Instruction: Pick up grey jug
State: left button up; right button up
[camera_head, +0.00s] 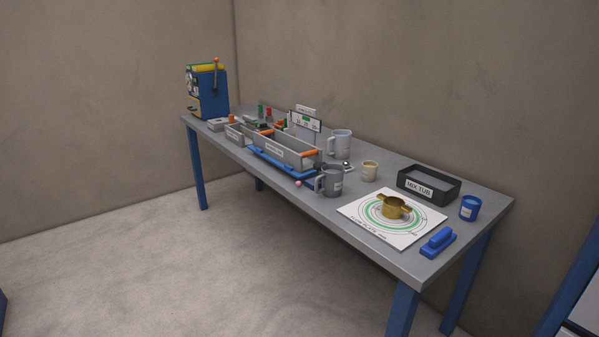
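A dark grey jug (331,181) stands upright near the front edge of the table, its handle toward the left. A second, lighter grey jug (341,144) stands farther back, close to the wall, also with its handle on the left. Both are on the metal-topped table (379,266). Neither of my grippers shows in the head view.
A grey tray (289,153) on a blue base is left of the jugs. Floor before the table is clear.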

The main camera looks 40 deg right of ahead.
aim_at(332, 176)
jog(key=i+z, duration=0.35)
jog(key=i+j+z, duration=0.15)
jog(key=i+z, duration=0.2)
jog(key=i, duration=0.15)
jog(key=i+j+z, duration=0.35)
jog(key=i+l, duration=0.05)
jog(key=i, duration=0.05)
